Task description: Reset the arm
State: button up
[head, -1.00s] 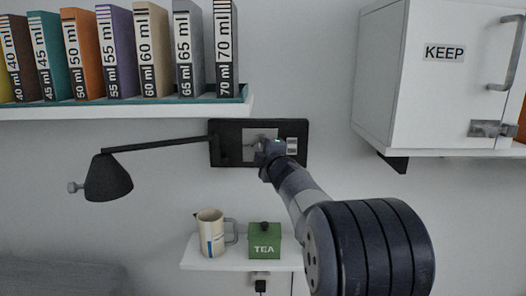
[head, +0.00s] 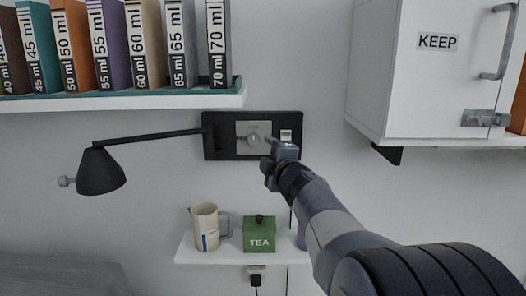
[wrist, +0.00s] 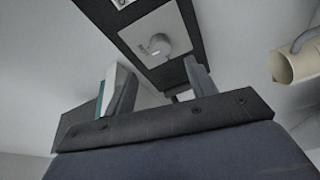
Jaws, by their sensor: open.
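My gripper (head: 272,162) is in front of the lower right of a black wall panel (head: 222,142). In the wrist view my gripper (wrist: 158,84) has its two fingers apart with nothing between them. The panel holds a light square plate with a round knob (head: 253,140). The panel (wrist: 178,68) and knob (wrist: 160,46) also show in the wrist view, beyond the fingers. The gripper looks apart from the knob.
A small shelf (head: 222,258) below carries a pitcher (head: 205,228) and a green TEA box (head: 259,236). A black lamp (head: 100,173) hangs at left. A book shelf (head: 120,102) is above left. A KEEP cabinet (head: 425,85) is at right.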

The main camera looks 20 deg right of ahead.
aim_at(256, 141)
jog(key=shift+s, duration=0.7)
jog(key=w, duration=0.3)
jog(key=w+p, duration=0.1)
jog(key=w, duration=0.7)
jog(key=shift+d, duration=0.3)
jog(key=shift+s, duration=0.2)
